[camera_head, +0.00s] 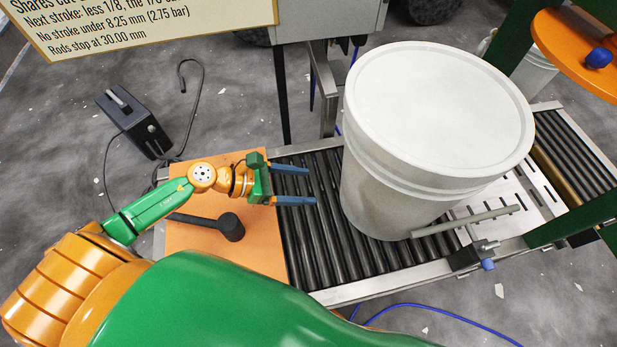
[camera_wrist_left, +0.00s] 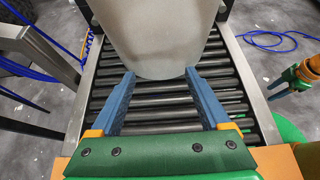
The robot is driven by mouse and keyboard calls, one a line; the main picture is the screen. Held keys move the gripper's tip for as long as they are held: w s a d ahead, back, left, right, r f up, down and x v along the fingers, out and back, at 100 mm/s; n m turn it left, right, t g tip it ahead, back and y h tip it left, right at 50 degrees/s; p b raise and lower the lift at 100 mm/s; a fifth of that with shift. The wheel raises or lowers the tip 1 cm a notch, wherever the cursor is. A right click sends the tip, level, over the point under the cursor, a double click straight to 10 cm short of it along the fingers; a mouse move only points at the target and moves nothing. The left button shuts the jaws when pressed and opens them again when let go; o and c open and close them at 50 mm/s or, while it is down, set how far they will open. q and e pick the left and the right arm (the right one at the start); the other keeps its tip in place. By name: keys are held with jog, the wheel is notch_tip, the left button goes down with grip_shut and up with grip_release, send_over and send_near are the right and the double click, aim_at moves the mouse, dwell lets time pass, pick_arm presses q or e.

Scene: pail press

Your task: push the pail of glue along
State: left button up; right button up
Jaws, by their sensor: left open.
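The pail of glue (camera_head: 395,180) is large, white and lidded. It stands upright on the roller conveyor (camera_head: 311,225), its right side near a slotted metal plate. My left gripper (camera_head: 305,186) is open and empty, left of the pail, with its two blue fingers pointing at it. In the head view a gap shows between fingertips and pail. In the left wrist view the pail's lower wall (camera_wrist_left: 160,50) is straight ahead of the spread fingers (camera_wrist_left: 158,82). What seems to be my right gripper (camera_wrist_left: 285,85) shows small at that view's right edge; its jaws are unclear.
An orange board (camera_head: 200,245) with a black mallet-like tool (camera_head: 230,227) lies left of the rollers. Green press posts (camera_head: 575,220) and an orange wheel (camera_head: 580,40) are at the right.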

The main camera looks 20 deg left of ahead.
pick_arm(q)
jog(key=d+f+b, duration=0.1)
jog(key=f, duration=0.1)
jog(key=w+f+b, duration=0.1)
jog(key=f+b, duration=0.1)
jog(key=d+f+b, duration=0.1)
jog(key=f, duration=0.1)
jog(key=shift+w+d+f+b, duration=0.3)
jog(key=shift+w+f+b, duration=0.05)
jog(key=shift+b, duration=0.05)
jog(key=shift+w+d+r+p, duration=0.35)
jog(key=shift+w+d+p, duration=0.15)
jog(key=shift+d, duration=0.3)
pick_arm(e)
jog(key=f, duration=0.1)
jog(key=w+d+f, duration=0.2)
jog(key=f, duration=0.1)
jog(key=shift+f, duration=0.1)
jog(key=shift+s+a, duration=0.1)
jog(key=shift+s, duration=0.05)
